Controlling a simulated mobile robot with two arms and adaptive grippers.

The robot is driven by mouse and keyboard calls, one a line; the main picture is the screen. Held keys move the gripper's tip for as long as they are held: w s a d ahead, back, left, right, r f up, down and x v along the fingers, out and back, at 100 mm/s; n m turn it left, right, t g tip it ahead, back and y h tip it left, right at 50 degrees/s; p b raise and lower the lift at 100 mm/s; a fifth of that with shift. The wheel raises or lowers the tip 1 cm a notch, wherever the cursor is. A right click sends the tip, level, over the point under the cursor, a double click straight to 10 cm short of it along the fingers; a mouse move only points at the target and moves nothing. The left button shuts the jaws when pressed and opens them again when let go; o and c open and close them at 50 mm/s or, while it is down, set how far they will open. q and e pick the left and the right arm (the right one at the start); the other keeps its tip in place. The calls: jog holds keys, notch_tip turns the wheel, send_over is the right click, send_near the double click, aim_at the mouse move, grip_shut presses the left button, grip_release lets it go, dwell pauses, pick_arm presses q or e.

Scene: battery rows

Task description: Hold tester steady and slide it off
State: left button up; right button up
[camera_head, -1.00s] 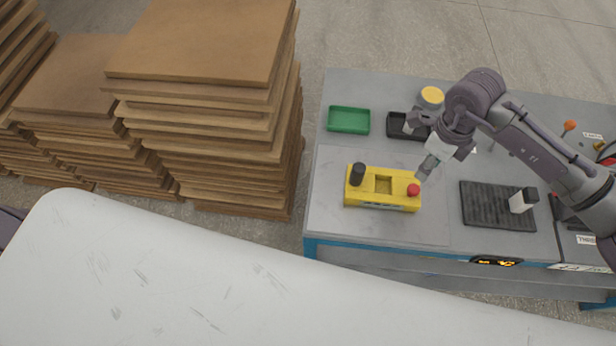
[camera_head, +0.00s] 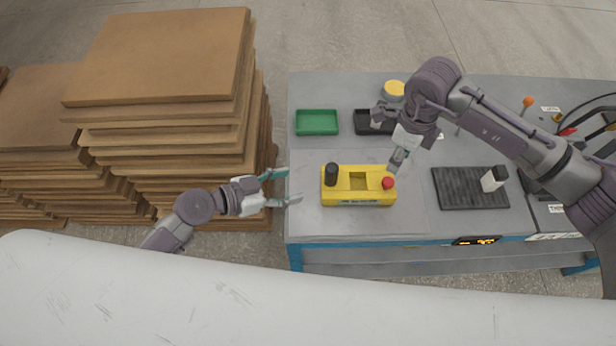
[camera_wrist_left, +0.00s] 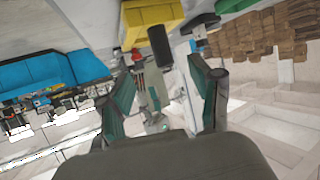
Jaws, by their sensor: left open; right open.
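The yellow tester (camera_head: 358,196) sits on the grey table, with a black upright knob (camera_head: 331,174) at its left end and a red button (camera_head: 388,183) at its right end. A square recess is in its middle. My left gripper (camera_head: 283,187) is open and empty, left of the tester at the table's left edge. In the left wrist view the tester (camera_wrist_left: 150,20) lies beyond the open fingers (camera_wrist_left: 163,88), apart from them. My right gripper (camera_head: 397,168) is just above and right of the red button; its fingertips are partly hidden and contact cannot be told.
A green tray (camera_head: 317,122) and a black tray (camera_head: 374,122) stand behind the tester, by a yellow-topped round item (camera_head: 394,89). A dark ribbed mat (camera_head: 455,190) with a white block (camera_head: 490,182) lies right. Stacked boards (camera_head: 165,60) stand left of the table.

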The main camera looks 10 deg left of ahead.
aim_at(388, 181)
pick_arm(q)
jog(key=x, duration=1.2)
jog(key=shift+w+d+f, duration=0.2)
jog(key=shift+d+f, duration=0.05)
jog(key=shift+d, duration=0.05)
grip_shut()
dwell(0.4)
pick_arm(e)
jog(key=o, duration=0.3)
jog(key=shift+r, duration=0.3)
jog(key=shift+m, duration=0.8)
notch_tip(388, 181, down, 10)
jog(key=shift+f, duration=0.25)
